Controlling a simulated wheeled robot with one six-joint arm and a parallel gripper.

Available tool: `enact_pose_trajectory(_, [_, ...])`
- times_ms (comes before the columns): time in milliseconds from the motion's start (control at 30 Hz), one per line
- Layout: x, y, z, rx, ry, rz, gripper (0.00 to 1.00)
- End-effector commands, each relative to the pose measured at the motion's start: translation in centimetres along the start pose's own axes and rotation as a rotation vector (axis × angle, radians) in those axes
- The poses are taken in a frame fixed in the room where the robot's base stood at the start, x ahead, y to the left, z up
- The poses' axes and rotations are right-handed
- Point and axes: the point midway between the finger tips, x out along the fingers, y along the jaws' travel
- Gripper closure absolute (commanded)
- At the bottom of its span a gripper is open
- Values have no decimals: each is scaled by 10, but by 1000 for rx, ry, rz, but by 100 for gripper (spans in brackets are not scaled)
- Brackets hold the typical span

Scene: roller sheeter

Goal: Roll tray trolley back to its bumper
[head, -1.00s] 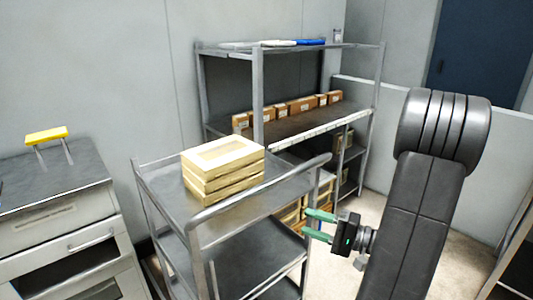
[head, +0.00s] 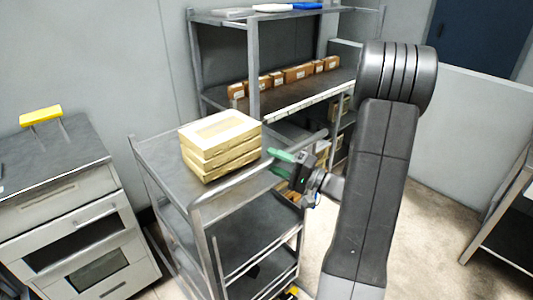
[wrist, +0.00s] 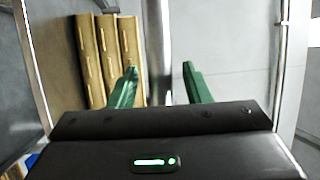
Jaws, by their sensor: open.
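The tray trolley (head: 163,152) is a grey metal cart with tubular rails and several shelves, standing left of centre in the head view. A stack of tan trays (head: 220,145) lies on its top shelf, and the stack also shows in the wrist view (wrist: 98,55). My gripper (head: 284,163) has green fingers and is at the trolley's right-hand push rail. In the wrist view the fingers (wrist: 160,85) are apart, with the grey rail (wrist: 158,50) running between them. I cannot tell whether they touch it. I cannot make out the bumper.
A cabinet (head: 60,200) with drawers and a yellow-topped item (head: 41,115) stands at left. A shelf rack (head: 255,70) with small brown boxes (head: 298,73) is behind the trolley. Floor (head: 425,225) is clear at right, up to another metal rack (head: 515,215).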

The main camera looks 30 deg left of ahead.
Motion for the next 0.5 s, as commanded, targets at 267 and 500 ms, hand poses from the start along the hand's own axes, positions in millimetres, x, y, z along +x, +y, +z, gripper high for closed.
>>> enact_pose_trajectory(267, [26, 0, 0, 0, -1, 1, 56])
enact_pose_trajectory(500, [28, 1, 0, 0, 0, 1, 56])
